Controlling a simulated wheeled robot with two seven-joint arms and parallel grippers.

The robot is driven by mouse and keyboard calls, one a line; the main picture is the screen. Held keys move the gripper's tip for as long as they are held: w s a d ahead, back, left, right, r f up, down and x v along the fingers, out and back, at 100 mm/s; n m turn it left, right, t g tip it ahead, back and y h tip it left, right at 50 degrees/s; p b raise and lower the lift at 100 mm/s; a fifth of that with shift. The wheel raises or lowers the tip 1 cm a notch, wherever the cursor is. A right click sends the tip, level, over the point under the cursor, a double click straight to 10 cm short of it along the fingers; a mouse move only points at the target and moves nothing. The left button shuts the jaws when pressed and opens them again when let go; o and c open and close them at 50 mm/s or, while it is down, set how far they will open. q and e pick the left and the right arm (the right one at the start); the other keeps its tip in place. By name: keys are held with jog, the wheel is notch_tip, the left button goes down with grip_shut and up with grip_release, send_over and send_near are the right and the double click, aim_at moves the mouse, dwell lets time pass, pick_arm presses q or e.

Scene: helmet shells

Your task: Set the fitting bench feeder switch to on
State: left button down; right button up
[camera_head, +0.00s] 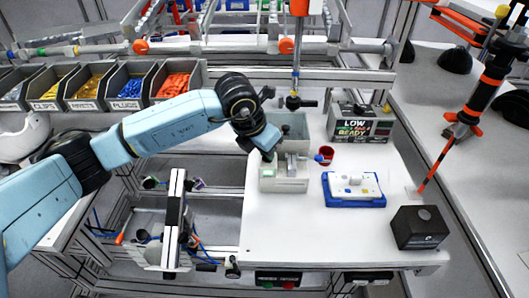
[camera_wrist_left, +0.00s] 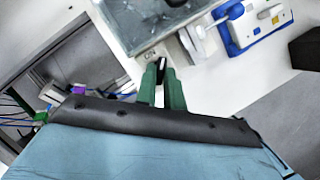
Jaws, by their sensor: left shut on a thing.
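The pale grey feeder unit (camera_head: 284,182) stands on the white bench, at its left edge in the head view. My left gripper (camera_head: 268,154) reaches down to the unit's upper left side. In the left wrist view its two green fingers (camera_wrist_left: 161,84) are closed around a small black and white piece (camera_wrist_left: 160,67), which looks like the feeder switch. The arm hides most of the switch in the head view, and its on or off position cannot be read. A display (camera_head: 361,125) behind shows LOW and READY. My right gripper is not in view.
A grey bin (camera_head: 295,121) stands behind the unit. A red cup (camera_head: 326,153), a blue tray (camera_head: 353,202) with a white device and a black box (camera_head: 420,228) stand to the right. The bench front is clear. A vertical tool (camera_head: 295,75) hangs above.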

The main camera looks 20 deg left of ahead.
pick_arm(q)
jog(key=n+b, duration=0.1)
jog(key=n+y+b, duration=0.1)
jog(key=n, duration=0.1)
jog(key=n+y+b, duration=0.1)
jog(key=n, duration=0.1)
jog(key=shift+d+t, duration=0.25)
jog(key=shift+t, duration=0.05)
jog(key=shift+d+n+y+b, duration=0.1)
jog(key=shift+n+y+b, duration=0.7)
jog(key=shift+n, duration=0.9)
jog(key=shift+r, duration=0.1)
jog(key=c, duration=1.8)
grip_release()
jog(key=v, duration=1.3)
jog(key=shift+w+r, duration=0.1)
jog(key=shift+r, duration=0.15)
